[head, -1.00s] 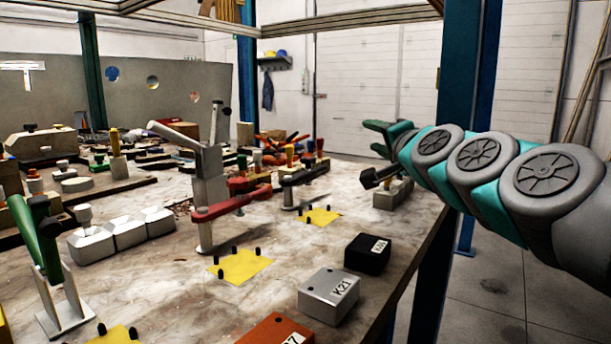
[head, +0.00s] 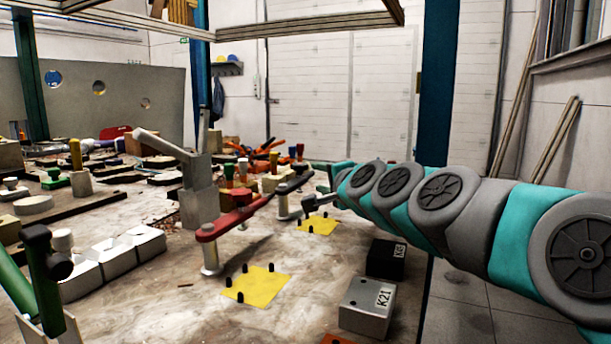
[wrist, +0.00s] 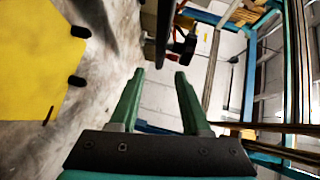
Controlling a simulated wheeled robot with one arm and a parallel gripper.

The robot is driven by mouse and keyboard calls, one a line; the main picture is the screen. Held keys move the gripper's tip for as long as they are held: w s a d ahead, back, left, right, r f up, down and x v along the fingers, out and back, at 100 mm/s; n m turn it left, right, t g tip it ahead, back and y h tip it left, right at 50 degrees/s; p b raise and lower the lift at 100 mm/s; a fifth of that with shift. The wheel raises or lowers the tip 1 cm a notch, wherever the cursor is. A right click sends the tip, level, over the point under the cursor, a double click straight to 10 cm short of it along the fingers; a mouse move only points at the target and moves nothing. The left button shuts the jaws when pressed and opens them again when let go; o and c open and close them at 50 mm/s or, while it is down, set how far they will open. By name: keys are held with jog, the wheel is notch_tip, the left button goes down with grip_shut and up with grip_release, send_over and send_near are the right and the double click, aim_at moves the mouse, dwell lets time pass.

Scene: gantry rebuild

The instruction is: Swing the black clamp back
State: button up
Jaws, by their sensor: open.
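The black clamp (head: 296,181) stands beyond the red clamp in the head view, its dark arm stretched level above a pale post. Its right end is close to my arm and partly hard to make out. In the wrist view a dark bar (wrist: 163,32), which looks like this clamp's arm, lies just ahead of my fingertips. My gripper (wrist: 159,75) is open, with two green fingers apart and nothing seen held between them. In the head view my own arm mostly hides the gripper. I cannot tell whether a finger touches the clamp.
A yellow plate (head: 317,225) with black pins lies below the clamp; its like fills the left of the wrist view. The red clamp (head: 232,222) stands nearer, over another yellow plate (head: 257,286). A black box (head: 386,259) and a grey K21 box (head: 367,308) sit near the table's right edge.

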aim_at(311, 175)
jog(key=shift+x, duration=3.6)
grip_shut()
